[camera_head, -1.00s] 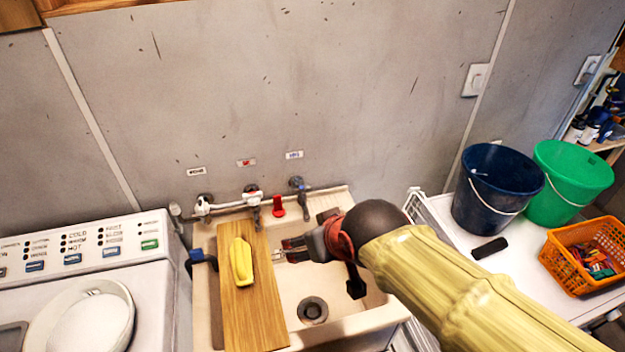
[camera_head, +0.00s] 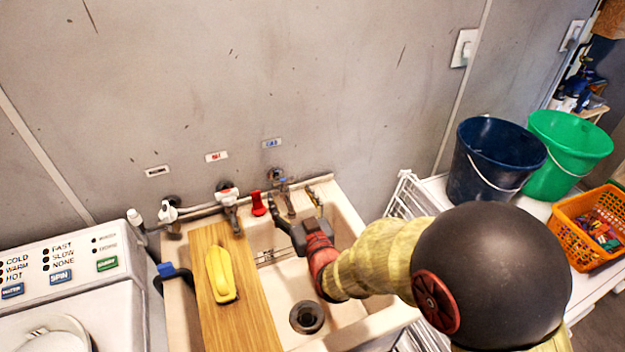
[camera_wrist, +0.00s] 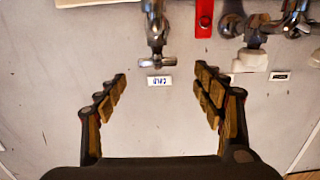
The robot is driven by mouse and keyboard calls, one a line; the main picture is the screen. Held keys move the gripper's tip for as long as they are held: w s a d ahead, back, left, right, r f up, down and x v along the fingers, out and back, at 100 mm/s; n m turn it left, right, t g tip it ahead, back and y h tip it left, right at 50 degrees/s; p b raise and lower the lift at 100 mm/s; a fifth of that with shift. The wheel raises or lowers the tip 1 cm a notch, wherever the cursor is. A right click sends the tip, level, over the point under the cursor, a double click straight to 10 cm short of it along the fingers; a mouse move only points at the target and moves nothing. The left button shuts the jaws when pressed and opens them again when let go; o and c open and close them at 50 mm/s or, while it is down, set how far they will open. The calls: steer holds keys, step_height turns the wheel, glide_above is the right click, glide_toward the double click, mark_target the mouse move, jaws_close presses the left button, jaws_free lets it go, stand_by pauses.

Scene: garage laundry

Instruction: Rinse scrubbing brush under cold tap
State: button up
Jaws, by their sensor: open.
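The yellow scrubbing brush (camera_head: 220,273) lies on a wooden board (camera_head: 252,325) laid across the left part of the sink (camera_head: 352,300). The cold tap (camera_head: 282,192) is on the wall behind the sink, below a blue-marked label. In the wrist view the cold tap (camera_wrist: 155,50) appears upside down, its cross handle beside a COLD label (camera_wrist: 159,81). No water shows from it. My gripper (camera_head: 296,207) is open and empty, in front of the cold tap. In the wrist view its fingers (camera_wrist: 161,75) are spread on either side of the tap handle and label, not visibly touching them.
A red-marked tap (camera_head: 228,200) and a white tap (camera_head: 170,214) stand to the left, with a small red object (camera_head: 259,204) between red-marked and cold taps. A washing machine (camera_head: 110,310) is left. Buckets (camera_head: 490,165) and an orange basket (camera_head: 575,245) stand right.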

mark_target(286, 186)
steer(key=shift+w+d+f, duration=0.1)
steer(key=shift+w+f, duration=0.1)
steer(key=shift+f, duration=0.15)
steer(key=b+x, duration=0.1)
steer(key=x, duration=0.6)
steer(key=shift+w+r+b, duration=0.15)
steer(key=shift+w+b, duration=0.05)
steer(key=shift+b, duration=0.2)
steer(key=shift+c, duration=0.6)
steer(key=c, duration=1)
